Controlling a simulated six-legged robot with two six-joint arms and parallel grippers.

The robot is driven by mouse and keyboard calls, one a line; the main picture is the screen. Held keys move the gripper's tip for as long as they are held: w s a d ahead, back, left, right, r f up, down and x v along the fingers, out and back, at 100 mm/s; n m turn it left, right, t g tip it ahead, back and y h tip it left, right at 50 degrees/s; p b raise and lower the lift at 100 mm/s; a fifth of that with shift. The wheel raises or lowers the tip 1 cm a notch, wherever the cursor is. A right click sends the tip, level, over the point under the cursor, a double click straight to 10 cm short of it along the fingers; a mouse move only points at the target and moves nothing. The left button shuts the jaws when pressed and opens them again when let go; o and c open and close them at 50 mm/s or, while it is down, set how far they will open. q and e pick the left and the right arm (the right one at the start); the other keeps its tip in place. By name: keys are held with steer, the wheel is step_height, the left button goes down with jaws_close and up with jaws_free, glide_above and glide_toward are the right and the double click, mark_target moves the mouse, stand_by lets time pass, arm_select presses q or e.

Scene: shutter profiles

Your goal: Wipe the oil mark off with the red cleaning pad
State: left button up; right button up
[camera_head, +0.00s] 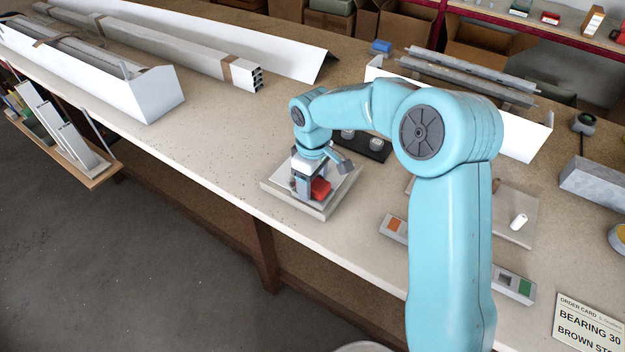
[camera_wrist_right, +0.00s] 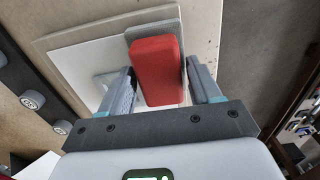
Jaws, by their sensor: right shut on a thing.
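My right gripper (camera_head: 306,186) points down over a pale square panel (camera_head: 346,184) near the front edge of the bench. It is shut on the red cleaning pad (camera_head: 321,187). In the right wrist view the pad (camera_wrist_right: 157,68) sits between the two fingers, with a grey piece (camera_wrist_right: 170,24) showing around its far end. The panel (camera_wrist_right: 75,55) lies beneath it; I cannot tell whether the pad touches it. A faint greyish patch shows on the panel beside the left finger, but I cannot tell whether it is the oil mark. My left gripper is out of view.
A black holder (camera_head: 375,149) with pale round pieces stands just behind the panel. White trays with long profiles lie at the left (camera_head: 160,95) and back right (camera_head: 525,140). An order card (camera_head: 588,325) is at the right. The bench left of the panel is clear.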

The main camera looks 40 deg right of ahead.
steer(key=shift+f, duration=0.2)
steer(key=shift+w+a+r+p, duration=0.1)
steer(key=shift+w+a+p, duration=0.15)
steer(key=shift+w, duration=0.15)
steer(key=shift+w+a+r+p, duration=0.1)
steer(key=shift+w+p, duration=0.1)
steer(key=shift+w, duration=0.15)
steer(key=shift+w+a+f, duration=0.1)
steer(key=shift+w+a, duration=0.15)
steer(key=shift+w, duration=0.35)
steer(key=shift+w+a+p, duration=0.3)
steer(key=shift+w+p, duration=0.4)
steer(key=shift+w, duration=0.1)
steer(key=shift+w+a+f, duration=0.15)
steer(key=shift+w+a, duration=0.15)
steer(key=shift+w, duration=0.3)
